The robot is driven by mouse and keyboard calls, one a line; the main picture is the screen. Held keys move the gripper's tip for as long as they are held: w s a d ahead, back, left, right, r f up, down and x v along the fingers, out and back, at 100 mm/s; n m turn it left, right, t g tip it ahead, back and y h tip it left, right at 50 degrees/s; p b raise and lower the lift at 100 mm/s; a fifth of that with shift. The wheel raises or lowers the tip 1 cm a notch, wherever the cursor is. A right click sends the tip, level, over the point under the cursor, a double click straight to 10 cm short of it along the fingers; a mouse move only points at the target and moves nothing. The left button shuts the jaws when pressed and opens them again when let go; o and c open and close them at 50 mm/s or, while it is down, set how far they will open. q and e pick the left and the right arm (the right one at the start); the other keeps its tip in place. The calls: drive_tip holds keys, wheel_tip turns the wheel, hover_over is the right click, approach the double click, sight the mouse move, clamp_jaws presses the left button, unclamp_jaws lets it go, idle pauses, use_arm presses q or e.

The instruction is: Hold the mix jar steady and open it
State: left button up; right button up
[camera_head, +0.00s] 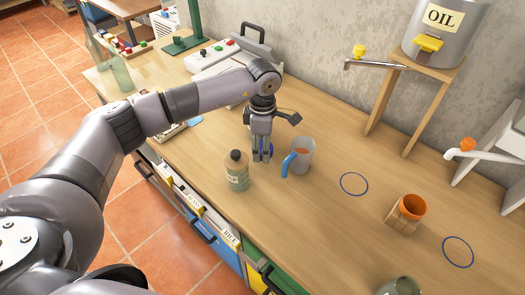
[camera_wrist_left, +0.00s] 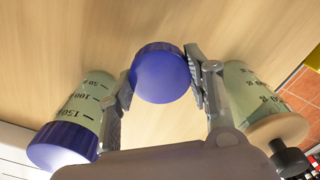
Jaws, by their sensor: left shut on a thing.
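My left gripper (camera_head: 262,158) is low over the middle of the workbench, shut on a blue round lid (camera_wrist_left: 160,75). The lid's flat face shows in the left wrist view, with a finger on each side. In that view a graduated greenish container with a blue top (camera_wrist_left: 75,125) stands apart on the left. My right gripper is not in view.
A grey jug (camera_head: 304,156) with a blue handle stands close right of the gripper. Farther right are a blue ring mark (camera_head: 354,184), an orange-rimmed cup (camera_head: 411,208) and another ring (camera_head: 458,252).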

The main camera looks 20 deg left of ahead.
use_arm(q)
wheel_tip(320, 180, down, 3)
drive_tip(key=shift+r, duration=0.2)
drive_tip(key=shift+f, duration=0.35)
drive_tip(key=o, duration=1.3)
drive_tip(key=shift+c, duration=0.2)
